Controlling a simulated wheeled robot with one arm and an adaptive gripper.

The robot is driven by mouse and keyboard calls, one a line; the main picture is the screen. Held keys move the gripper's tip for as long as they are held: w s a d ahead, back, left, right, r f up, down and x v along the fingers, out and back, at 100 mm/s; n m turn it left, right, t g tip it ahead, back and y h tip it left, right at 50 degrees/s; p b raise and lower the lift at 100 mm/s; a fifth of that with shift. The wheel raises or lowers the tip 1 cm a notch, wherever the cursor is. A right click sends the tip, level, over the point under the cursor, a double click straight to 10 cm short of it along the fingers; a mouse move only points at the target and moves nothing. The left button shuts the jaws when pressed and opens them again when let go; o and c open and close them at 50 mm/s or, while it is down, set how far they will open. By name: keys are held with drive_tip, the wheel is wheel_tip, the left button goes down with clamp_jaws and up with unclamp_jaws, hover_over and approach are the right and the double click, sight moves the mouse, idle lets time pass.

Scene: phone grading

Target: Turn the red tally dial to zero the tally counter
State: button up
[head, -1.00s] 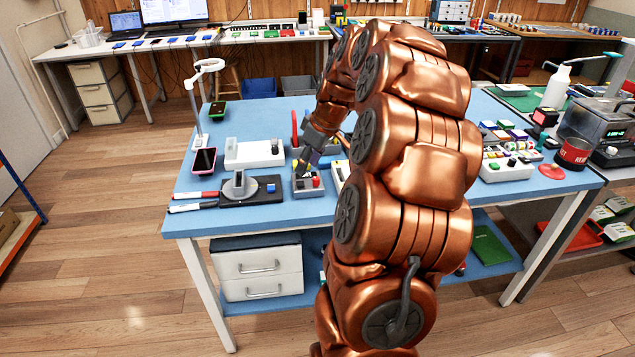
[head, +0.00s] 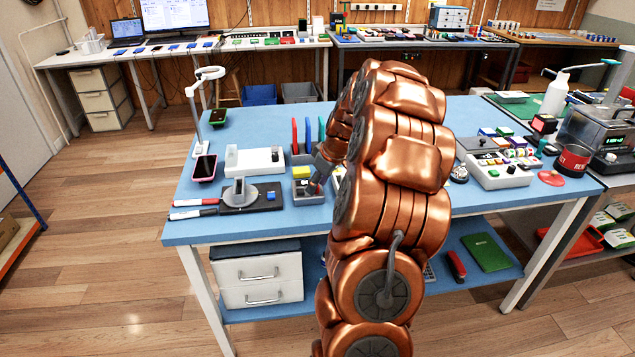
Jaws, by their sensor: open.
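The tally counter is a small grey box (head: 302,197) near the front edge of the blue table, left of my copper arm. A yellow block (head: 301,172) shows at its back. A small part of the red dial (head: 313,188) shows at the box's right side. My gripper (head: 316,182) points down at the dial from the upper right and hides most of it. Its fingers are open and very small in this view. I cannot tell whether they touch the dial. The counter's readout cannot be made out.
A grey stand on a black pad (head: 252,194) lies left of the counter. A white box (head: 250,160) and a rack with red, blue and green upright dividers (head: 294,140) stand behind. A pink-edged phone (head: 204,168) lies farther left. My arm hides the table's middle.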

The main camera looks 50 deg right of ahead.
drive_tip(key=shift+f, duration=0.1)
clamp_jaws()
idle(0.3)
drive_tip(key=shift+a+m, duration=0.1)
drive_tip(key=shift+m, duration=0.2)
drive_tip(key=shift+f+m+h+b, duration=0.1)
drive_tip(key=shift+m+h+b, duration=0.35)
drive_tip(key=shift+m, duration=0.45)
drive_tip(key=m+h, duration=0.1)
drive_tip(key=m, duration=0.3)
drive_tip(key=shift+a+m+g+h, duration=0.1)
drive_tip(key=shift+m+g+h, duration=0.2)
drive_tip(key=shift+h, duration=0.05)
drive_tip(key=m, duration=0.2)
drive_tip(key=m+g+h, duration=0.1)
drive_tip(key=m, duration=0.2)
drive_tip(key=shift+w+h, duration=0.1)
drive_tip(key=shift+h, duration=0.2)
drive_tip(key=shift+w+m+g, duration=0.1)
drive_tip(key=shift+m+g, duration=0.3)
drive_tip(key=shift+m, duration=0.5)
